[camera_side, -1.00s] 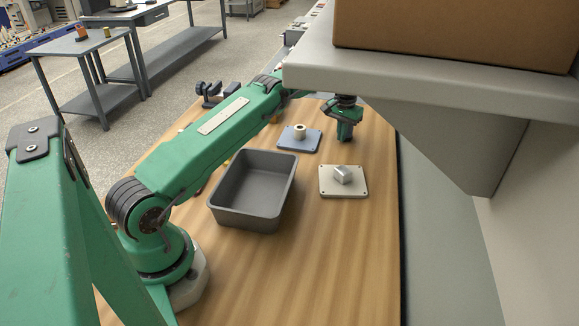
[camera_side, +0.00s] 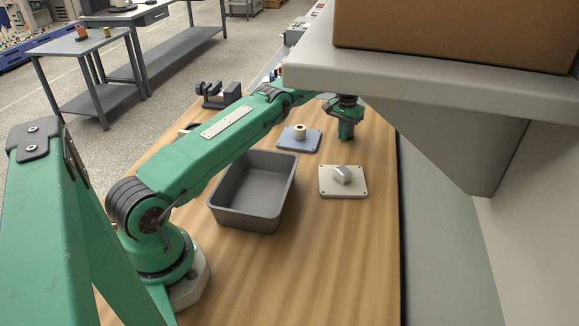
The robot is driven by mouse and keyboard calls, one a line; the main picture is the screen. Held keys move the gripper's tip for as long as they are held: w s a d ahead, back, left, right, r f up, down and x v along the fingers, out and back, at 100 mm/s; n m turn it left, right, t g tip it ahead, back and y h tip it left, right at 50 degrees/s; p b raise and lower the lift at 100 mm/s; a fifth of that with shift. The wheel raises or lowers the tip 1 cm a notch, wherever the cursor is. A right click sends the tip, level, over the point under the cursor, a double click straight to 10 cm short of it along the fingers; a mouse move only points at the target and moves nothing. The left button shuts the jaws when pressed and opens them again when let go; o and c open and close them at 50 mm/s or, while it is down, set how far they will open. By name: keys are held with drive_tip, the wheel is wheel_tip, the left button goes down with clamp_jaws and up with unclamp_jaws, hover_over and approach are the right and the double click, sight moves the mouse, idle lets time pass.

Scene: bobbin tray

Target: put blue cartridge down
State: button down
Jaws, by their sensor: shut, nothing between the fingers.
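I cannot make out a blue cartridge in this view. My gripper (camera_side: 346,133) is shut and empty. It hangs over the wooden table at the back right, to the right of a blue plate (camera_side: 312,147) and behind a pale plate (camera_side: 328,188). A cream ring-shaped piece (camera_side: 300,131) stands upright on the blue plate. A silver block (camera_side: 342,175) sits on the pale plate. The gripper appears apart from both pieces.
An open, empty grey tray (camera_side: 246,219) stands left of the pale plate. A dark vise-like fixture (camera_side: 221,96) is at the back left. A grey shelf (camera_side: 440,88) with a cardboard box (camera_side: 455,35) overhangs the right side. The front of the wooden table (camera_side: 330,265) is clear.

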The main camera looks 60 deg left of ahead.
drive_tip(key=shift+s+d, duration=0.15)
drive_tip(key=shift+s, duration=0.2)
drive_tip(key=shift+s+d, duration=0.25)
drive_tip(key=shift+s, duration=0.45)
drive_tip(key=shift+s+d, duration=0.25)
drive_tip(key=shift+s, duration=0.45)
drive_tip(key=shift+s+r, duration=0.1)
drive_tip(key=shift+r, duration=0.15)
wheel_tip(320, 180, up, 10)
drive_tip(key=shift+f, duration=0.25)
drive_tip(key=shift+d+r, duration=0.1)
drive_tip(key=shift+r, duration=0.05)
